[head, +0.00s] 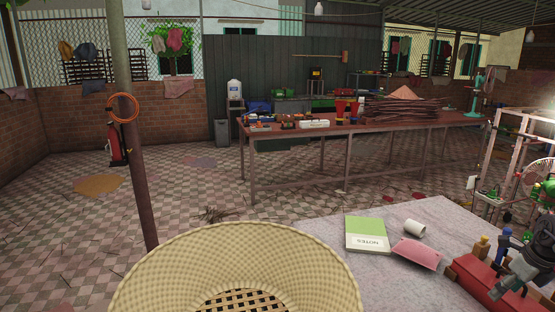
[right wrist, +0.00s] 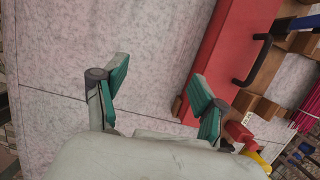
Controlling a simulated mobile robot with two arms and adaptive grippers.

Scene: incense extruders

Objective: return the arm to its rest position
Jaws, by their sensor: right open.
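My right gripper (right wrist: 160,75) is open, with its two teal-padded fingers spread apart and nothing between them. In the right wrist view it is over a pale speckled tabletop (right wrist: 150,30), beside a red box (right wrist: 222,50) with a black handle. In the head view the right gripper (head: 514,280) is at the lower right, near the red box (head: 478,280), covering part of it. I cannot tell whether it touches the box. My left gripper is not in view.
A woven basket (head: 180,262) fills the bottom middle. A green notebook (head: 367,228), a white cup (head: 415,228) and a pink item (head: 417,253) lie on the near table. A long cluttered table (head: 290,131) stands farther back. Open tiled floor is at left, beside a post (head: 139,180).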

